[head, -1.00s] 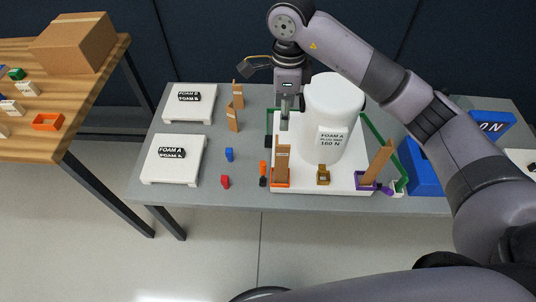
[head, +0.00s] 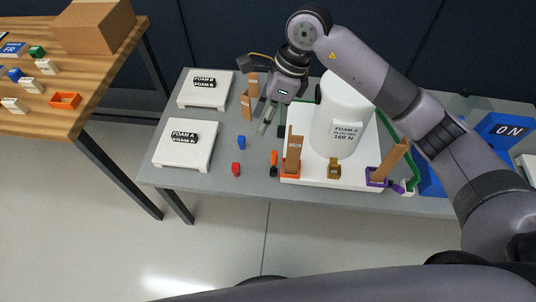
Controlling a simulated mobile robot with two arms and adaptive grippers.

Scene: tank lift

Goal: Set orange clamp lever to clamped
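The orange clamp lever (head: 274,157) is a small upright orange piece on a dark base, at the front left corner of the white tank board (head: 318,178). Beside it on the right is an orange holder (head: 291,171) with a tall wooden piece (head: 294,150) standing in it. My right gripper (head: 265,121) hangs above the grey table, behind and slightly left of the lever, apart from it. Its fingers point down and look narrow; whether they are open or shut is unclear. I see nothing held in it. My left gripper is not in view.
A white tank (head: 340,115) stands on the board. A purple holder (head: 377,181) is at the right.

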